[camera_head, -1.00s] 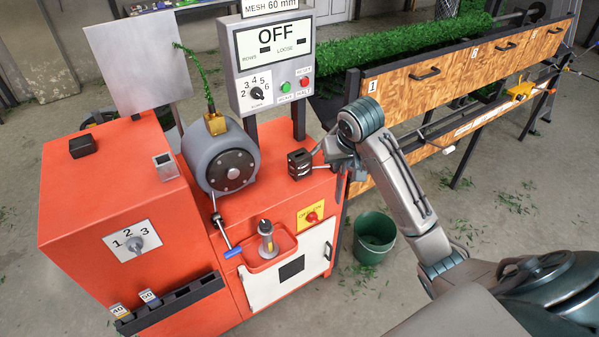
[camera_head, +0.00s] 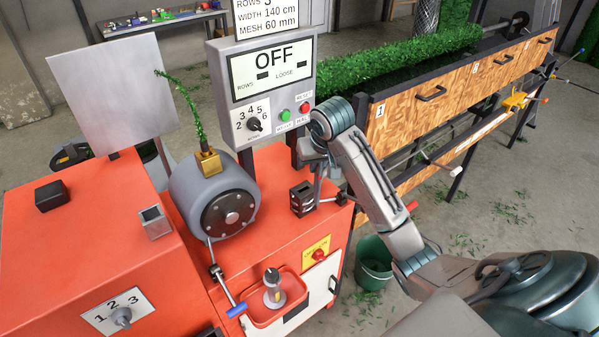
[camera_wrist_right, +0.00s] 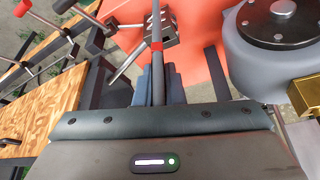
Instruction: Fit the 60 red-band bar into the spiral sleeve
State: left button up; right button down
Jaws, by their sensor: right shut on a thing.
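The bar is a thin grey rod with a red band (camera_wrist_right: 157,46) in the right wrist view. My right gripper (camera_wrist_right: 160,88) is shut on it, and the rod points away from the wrist, across a dark slotted block (camera_wrist_right: 150,30). Whether the rod touches the block is unclear. In the head view my right gripper (camera_head: 322,172) is just right of and behind the slotted block (camera_head: 302,198); the bar is hard to make out there. I cannot clearly identify the spiral sleeve. The grey drum (camera_head: 213,195) with a dark round face stands left of the block. My left gripper is not in view.
The control box (camera_head: 264,88) reads OFF and stands behind the block. A green bucket (camera_head: 374,268) stands right of the orange machine. Wooden panels (camera_head: 405,112) lie behind my right arm.

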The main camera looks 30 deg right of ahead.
pick_arm(q)
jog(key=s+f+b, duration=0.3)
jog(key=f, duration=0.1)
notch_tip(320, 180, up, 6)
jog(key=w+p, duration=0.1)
jog(key=p, duration=0.5)
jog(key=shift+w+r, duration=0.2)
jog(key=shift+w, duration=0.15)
pick_arm(e)
jog(key=w+d+f, duration=0.2)
jog(key=w, duration=0.4)
jog(key=w+d+f, duration=0.1)
jog(key=w+f, duration=0.1)
jog(key=w, duration=0.4)
jog(key=shift+d+f, duration=0.2)
jog(key=shift+d, duration=0.2)
jog(key=shift+f, duration=0.65)
jog(key=c, duration=1.5)
grip_release()
jog(key=shift+r, duration=0.1)
